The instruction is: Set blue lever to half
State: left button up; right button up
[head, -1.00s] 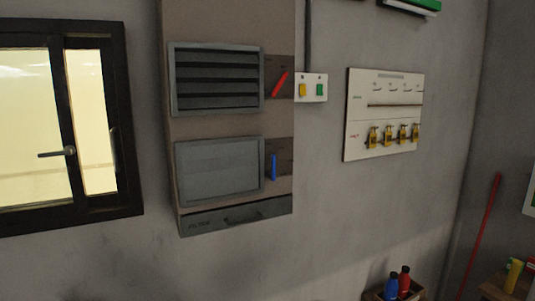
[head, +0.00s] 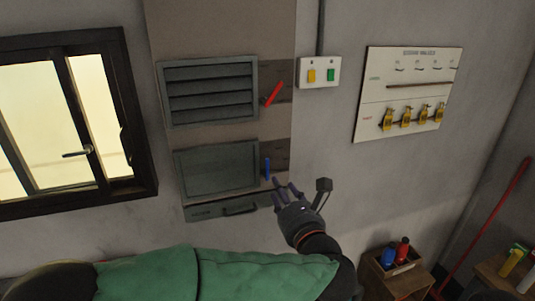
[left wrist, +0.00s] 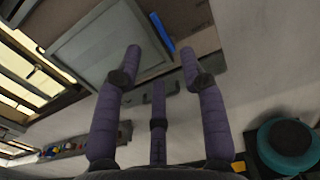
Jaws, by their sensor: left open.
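The blue lever (head: 267,168) stands upright on a dark plate to the right of the lower grey panel (head: 217,171). It also shows in the left wrist view (left wrist: 162,33) as a blue bar at the top, beyond the fingertips. My left gripper (head: 283,189) is just below and right of the lever in the head view, with its fingers pointing up toward it. In the left wrist view the fingers (left wrist: 160,65) are spread, with nothing between them. They look apart from the lever. My right gripper is not in view.
A red lever (head: 274,94) tilts right beside the upper louvre (head: 212,92). A drawer handle (head: 239,208) is below the lower panel. A switch box (head: 319,72) and a padlock board (head: 408,95) hang to the right. A wooden crate (head: 392,280) with bottles stands lower right.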

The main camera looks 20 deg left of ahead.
aim_at(266, 166)
pick_arm(q)
jog(key=p+x, duration=0.1)
jog(key=x, duration=0.2)
jog(key=p+x, duration=0.1)
jog(key=x, duration=0.3)
jog(key=p+x, duration=0.1)
jog(key=x, duration=0.2)
jog(key=shift+w+a+r+p, duration=0.15)
jog(key=shift+a+r+p, duration=0.15)
jog(key=shift+a, duration=0.05)
grip_shut()
